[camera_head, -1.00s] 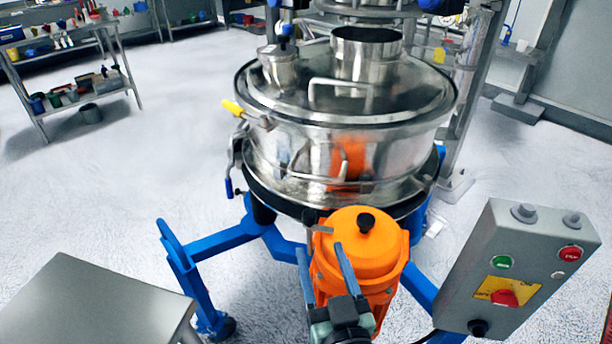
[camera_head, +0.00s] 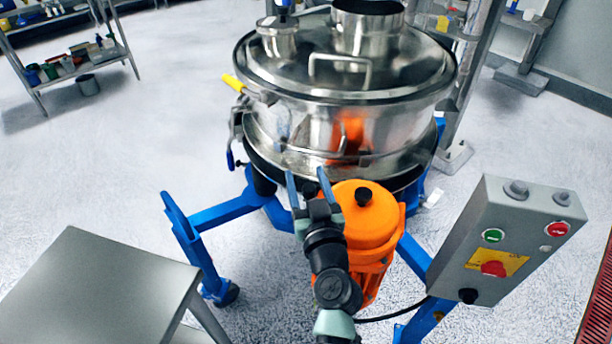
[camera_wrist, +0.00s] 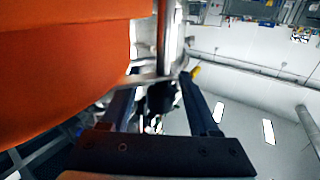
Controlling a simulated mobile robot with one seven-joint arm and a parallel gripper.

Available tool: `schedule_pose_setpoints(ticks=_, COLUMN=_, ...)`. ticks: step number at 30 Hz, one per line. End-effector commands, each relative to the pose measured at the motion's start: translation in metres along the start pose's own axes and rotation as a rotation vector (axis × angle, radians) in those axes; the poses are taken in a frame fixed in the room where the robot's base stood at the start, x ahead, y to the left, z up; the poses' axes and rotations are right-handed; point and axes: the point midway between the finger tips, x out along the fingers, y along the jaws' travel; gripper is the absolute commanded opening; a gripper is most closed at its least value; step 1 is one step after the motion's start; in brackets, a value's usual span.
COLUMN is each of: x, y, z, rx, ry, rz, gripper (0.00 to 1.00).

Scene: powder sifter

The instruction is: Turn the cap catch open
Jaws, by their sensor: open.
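The orange housing (camera_head: 375,232) with its round cap (camera_head: 352,205) and black knob (camera_head: 363,196) stands below the steel sifter. My gripper (camera_head: 307,175) is open and upright at the cap's left side, fingers pointing toward the sifter. The small grey catch at the cap's left edge is hidden behind my fingers in the head view. In the wrist view, my gripper (camera_wrist: 158,80) has a thin metal bar (camera_wrist: 150,78) and a dark part between or beyond its fingers. I cannot tell whether the bar is the catch. The orange housing (camera_wrist: 65,70) fills the left there.
The steel sifter (camera_head: 330,125) with a yellow-handled lever (camera_head: 234,83) stands behind. A blue frame (camera_head: 225,212) surrounds the housing's base. A grey control box (camera_head: 512,243) is at right, a steel table (camera_head: 100,290) at lower left.

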Motion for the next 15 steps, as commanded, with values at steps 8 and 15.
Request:
schedule_pose_setpoints(ticks=8, x=0.004, y=-0.0003, z=0.0001, rx=0.0, ry=0.0, rz=-0.001, gripper=0.62)
schedule_pose_setpoints(ticks=15, x=0.0037, y=-0.0002, z=0.0002, rx=0.0, ry=0.0, rz=0.0, gripper=0.33)
